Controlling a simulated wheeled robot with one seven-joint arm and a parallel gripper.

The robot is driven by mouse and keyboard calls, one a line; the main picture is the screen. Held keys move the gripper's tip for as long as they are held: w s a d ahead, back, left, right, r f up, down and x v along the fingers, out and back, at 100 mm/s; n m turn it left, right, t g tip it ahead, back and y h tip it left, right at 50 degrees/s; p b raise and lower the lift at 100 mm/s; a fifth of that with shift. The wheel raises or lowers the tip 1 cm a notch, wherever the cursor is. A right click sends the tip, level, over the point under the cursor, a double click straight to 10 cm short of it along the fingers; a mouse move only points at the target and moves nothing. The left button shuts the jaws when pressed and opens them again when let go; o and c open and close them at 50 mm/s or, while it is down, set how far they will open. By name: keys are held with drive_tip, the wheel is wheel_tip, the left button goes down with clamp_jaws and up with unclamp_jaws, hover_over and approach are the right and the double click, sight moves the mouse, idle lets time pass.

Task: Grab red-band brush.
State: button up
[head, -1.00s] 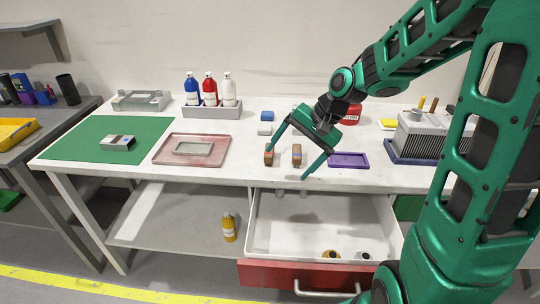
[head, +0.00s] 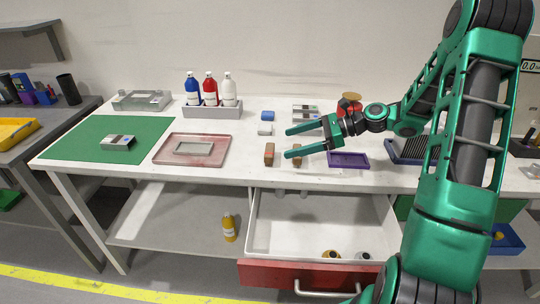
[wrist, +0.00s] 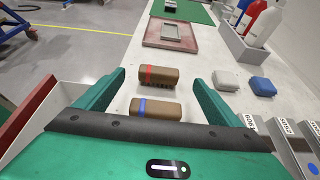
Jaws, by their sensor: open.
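The red-band brush (head: 269,154) is a brown block on the white bench top, left of my fingertips. In the wrist view its red band shows on the brush (wrist: 158,78), just beyond and between the fingertips. The blue-band brush (wrist: 155,108) lies nearer, parallel to it, between the fingers in that view. In the head view the blue-band brush (head: 297,162) is partly hidden by the lower finger. My gripper (head: 287,143) is open and empty, pointing left; it also shows in the wrist view (wrist: 159,76). It seems to be above the bench; exact height is unclear.
Blue and white blocks (head: 266,122) lie behind the brushes. A purple tray (head: 348,160) is right of them. A red tray (head: 166,152) and a bottle rack (head: 212,112) stand left. An open drawer (head: 322,225) juts out below. Bench between red tray and brushes is clear.

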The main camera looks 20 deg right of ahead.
sight(271, 149)
drive_tip(key=x, duration=0.9)
drive_tip(key=shift+d+f, duration=0.15)
drive_tip(key=shift+f, duration=0.1)
drive_tip(key=c, duration=1.2)
